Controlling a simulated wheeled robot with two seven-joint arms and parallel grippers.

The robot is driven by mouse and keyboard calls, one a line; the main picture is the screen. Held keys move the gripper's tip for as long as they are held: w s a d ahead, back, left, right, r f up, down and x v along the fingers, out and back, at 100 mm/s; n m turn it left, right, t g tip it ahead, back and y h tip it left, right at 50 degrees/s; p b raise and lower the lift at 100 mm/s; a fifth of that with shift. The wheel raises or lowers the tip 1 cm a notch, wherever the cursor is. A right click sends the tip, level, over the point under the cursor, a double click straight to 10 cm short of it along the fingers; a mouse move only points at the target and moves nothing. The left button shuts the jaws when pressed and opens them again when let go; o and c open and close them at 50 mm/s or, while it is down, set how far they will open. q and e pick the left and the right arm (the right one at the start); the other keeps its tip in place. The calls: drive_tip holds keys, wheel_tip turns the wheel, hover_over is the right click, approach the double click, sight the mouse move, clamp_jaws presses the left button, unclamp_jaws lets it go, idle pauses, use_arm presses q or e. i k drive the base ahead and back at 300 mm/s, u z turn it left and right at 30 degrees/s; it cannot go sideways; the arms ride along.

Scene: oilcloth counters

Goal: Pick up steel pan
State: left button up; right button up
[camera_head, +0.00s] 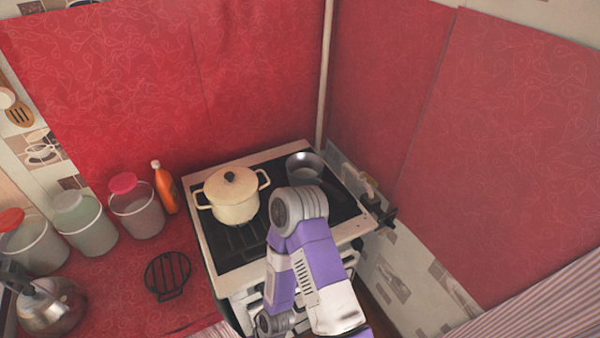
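The steel pan (304,166) is a small grey round pan at the back right of the stove, beside the cream pot. Its lower part is partly hidden behind my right arm, and I cannot make out its handle clearly. My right arm rises from the bottom centre over the front right of the stove. Dark gripper parts (381,210) show at the stove's right edge, to the right of and below the pan. They look apart from the pan's bowl. Their finger opening is too small and dark to judge. My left gripper is not visible.
A cream lidded pot (232,197) stands on the stove (230,258). An orange bottle (165,187), several lidded jars (136,210), a black trivet (167,276) and a kettle (52,306) are on the red counter (115,290). Red-covered walls close off the back and right.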

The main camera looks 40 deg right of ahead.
sight(302, 168)
drive_tip(key=z, duration=1.45)
